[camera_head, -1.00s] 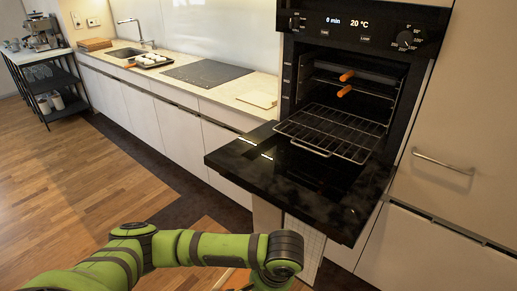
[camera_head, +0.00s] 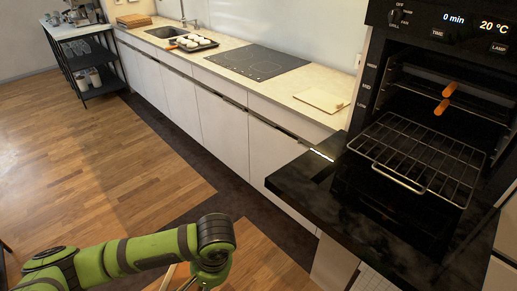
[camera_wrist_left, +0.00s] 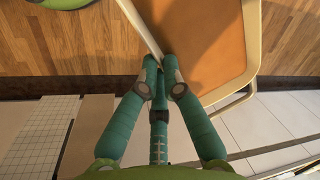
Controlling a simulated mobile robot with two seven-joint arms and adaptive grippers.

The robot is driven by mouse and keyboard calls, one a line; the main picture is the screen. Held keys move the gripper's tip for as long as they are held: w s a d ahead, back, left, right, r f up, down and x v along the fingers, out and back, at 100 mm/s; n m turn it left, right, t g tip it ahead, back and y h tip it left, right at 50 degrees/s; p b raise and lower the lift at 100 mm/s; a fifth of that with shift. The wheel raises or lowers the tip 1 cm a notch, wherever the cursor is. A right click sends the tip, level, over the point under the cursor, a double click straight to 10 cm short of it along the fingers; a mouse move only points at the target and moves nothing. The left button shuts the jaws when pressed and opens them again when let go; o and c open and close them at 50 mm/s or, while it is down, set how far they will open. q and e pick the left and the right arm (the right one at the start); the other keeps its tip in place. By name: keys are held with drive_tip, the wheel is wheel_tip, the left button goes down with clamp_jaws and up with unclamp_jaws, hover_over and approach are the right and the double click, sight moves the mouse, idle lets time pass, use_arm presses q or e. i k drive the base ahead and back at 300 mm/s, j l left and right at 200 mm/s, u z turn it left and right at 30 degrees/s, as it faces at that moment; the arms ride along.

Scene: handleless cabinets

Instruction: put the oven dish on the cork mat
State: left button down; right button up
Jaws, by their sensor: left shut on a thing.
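My left gripper (camera_wrist_left: 160,64) is shut on the pale rim of the oven dish (camera_wrist_left: 208,42), which has an orange-brown inside. In the wrist view the dish hangs ahead of the fingers, tilted and partly cut off by the frame. In the head view my left gripper (camera_head: 205,283) is at the bottom edge, low in front of the cabinets, and its fingers are mostly cut off. A flat pale square on the counter, right of the hob, looks like the cork mat (camera_head: 322,99). My right gripper is not in view.
The oven door (camera_head: 345,215) is folded down and juts out right of my left arm. A wire rack (camera_head: 418,155) sits in the oven, with orange grips (camera_head: 445,98) above. The counter also holds a black hob (camera_head: 257,62) and a tray of white items (camera_head: 193,43).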

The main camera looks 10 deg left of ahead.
sight(315, 102)
drive_tip(key=i+j+u, duration=0.25)
drive_tip(key=u, duration=0.2)
drive_tip(key=i+j+u, duration=0.15)
drive_tip(key=i+u, duration=0.3)
drive_tip(key=i+j+u, duration=0.1)
drive_tip(key=u, duration=0.35)
drive_tip(key=i+z, duration=0.35)
drive_tip(key=i+j+z, duration=0.2)
drive_tip(key=i+z, duration=0.2)
drive_tip(key=i+j+z, duration=0.2)
drive_tip(key=z, duration=0.15)
drive_tip(key=i+z, duration=0.15)
drive_tip(key=z, duration=0.25)
drive_tip(key=i+j+z, duration=0.15)
drive_tip(key=z, duration=0.25)
drive_tip(key=i+j+z, duration=0.15)
drive_tip(key=z, duration=0.2)
drive_tip(key=i+j+z, duration=0.15)
drive_tip(key=z, duration=0.25)
